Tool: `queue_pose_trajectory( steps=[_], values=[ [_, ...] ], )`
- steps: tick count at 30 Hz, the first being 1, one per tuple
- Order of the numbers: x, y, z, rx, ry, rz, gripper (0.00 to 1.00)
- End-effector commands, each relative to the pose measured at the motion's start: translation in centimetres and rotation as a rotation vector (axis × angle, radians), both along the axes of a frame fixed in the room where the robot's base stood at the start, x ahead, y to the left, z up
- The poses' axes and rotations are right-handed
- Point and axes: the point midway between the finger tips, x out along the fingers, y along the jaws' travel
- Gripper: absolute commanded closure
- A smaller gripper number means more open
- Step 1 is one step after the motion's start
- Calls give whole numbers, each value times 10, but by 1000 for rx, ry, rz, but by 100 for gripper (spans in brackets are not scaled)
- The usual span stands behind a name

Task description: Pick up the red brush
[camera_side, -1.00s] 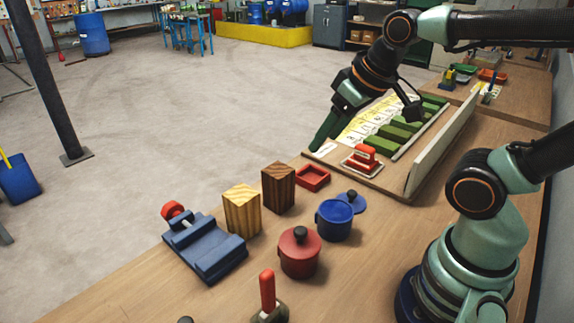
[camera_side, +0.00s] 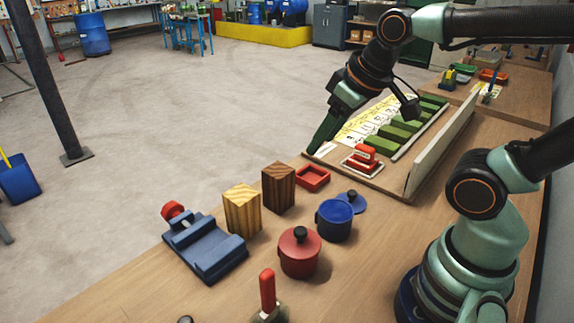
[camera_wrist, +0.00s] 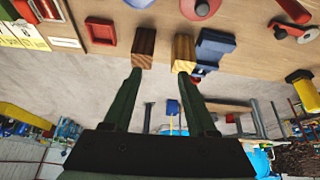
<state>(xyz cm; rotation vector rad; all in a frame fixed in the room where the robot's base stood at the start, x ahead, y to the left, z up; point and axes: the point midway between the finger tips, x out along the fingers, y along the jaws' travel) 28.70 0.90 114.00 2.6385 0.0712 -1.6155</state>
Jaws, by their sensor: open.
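The likely red brush (camera_side: 363,157) is a red-handled block with a pale lower part. It sits on a pale plate at the near end of the long board in the side view. In the wrist view it shows at the top left (camera_wrist: 46,9), partly cut off by the edge. My gripper (camera_side: 312,149) is above and left of it, over the board's near left corner, apart from it. In the wrist view my gripper (camera_wrist: 159,76) has its two fingers spread with nothing between them. The side view does not show the gap between the fingers clearly.
Green blocks (camera_side: 393,133) and a raised pale ledge (camera_side: 443,142) stand beyond the brush. A red tray (camera_side: 313,178), dark wood block (camera_side: 278,187), light wood block (camera_side: 242,210), blue pot (camera_side: 333,220), red pot (camera_side: 299,253) and blue vise (camera_side: 207,250) are nearer.

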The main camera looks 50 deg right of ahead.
Motion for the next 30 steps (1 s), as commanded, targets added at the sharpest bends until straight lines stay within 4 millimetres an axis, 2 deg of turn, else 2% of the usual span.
queue_pose_trajectory(
  steps=[5,8,12,15,18,21,26,30],
  values=[
    [2,58,-9,-92,116,371,43],
    [-4,102,-17,-167,192,665,43],
    [-22,156,-29,-261,281,1044,43],
    [-35,185,-37,-313,325,1254,43],
    [-46,203,-42,-347,353,1393,43],
    [-52,211,-46,-364,367,1462,43],
    [-54,212,-64,-368,374,1479,43],
    [-54,212,-89,-367,374,1476,43]
  ],
)
